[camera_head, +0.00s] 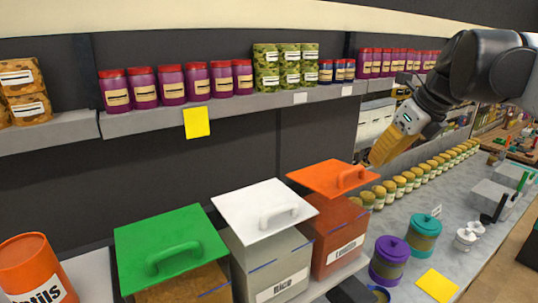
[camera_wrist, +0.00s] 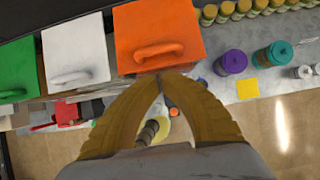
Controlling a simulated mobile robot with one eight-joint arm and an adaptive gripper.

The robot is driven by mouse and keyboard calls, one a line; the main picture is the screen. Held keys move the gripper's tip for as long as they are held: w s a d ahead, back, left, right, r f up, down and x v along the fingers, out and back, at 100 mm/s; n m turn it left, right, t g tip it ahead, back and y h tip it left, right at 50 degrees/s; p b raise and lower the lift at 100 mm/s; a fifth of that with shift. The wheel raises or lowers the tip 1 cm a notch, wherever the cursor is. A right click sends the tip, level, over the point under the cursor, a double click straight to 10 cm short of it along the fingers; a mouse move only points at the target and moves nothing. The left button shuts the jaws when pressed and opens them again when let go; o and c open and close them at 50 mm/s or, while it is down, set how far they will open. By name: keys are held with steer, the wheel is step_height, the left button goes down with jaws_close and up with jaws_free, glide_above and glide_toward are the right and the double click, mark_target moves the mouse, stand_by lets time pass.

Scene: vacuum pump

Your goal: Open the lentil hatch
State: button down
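The lentil hatch is an orange square lid (camera_head: 318,177) with a raised orange handle (camera_head: 352,179). It lies on an orange bin (camera_head: 335,228) with a white label on its front, partly legible. In the wrist view the orange lid (camera_wrist: 155,24) is at the top centre, its handle (camera_wrist: 160,53) just beyond my fingertips. My gripper (camera_head: 376,163) has yellow fingers and hangs above and right of the lid. In the wrist view the tips of my gripper (camera_wrist: 160,78) meet, with nothing seen between them. The gripper appears apart from the handle.
A white-lidded bin labelled Rice (camera_head: 263,211) and a green-lidded bin (camera_head: 170,247) stand left of the orange one. Purple (camera_head: 390,260) and teal (camera_head: 424,232) jars stand to the right. A shelf (camera_head: 230,105) with jars runs behind. Air above the lids is clear.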

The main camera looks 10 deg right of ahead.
mark_target(355, 184)
steer(key=p+x, duration=0.1)
steer(key=x, duration=0.8)
steer(key=shift+r, duration=0.2)
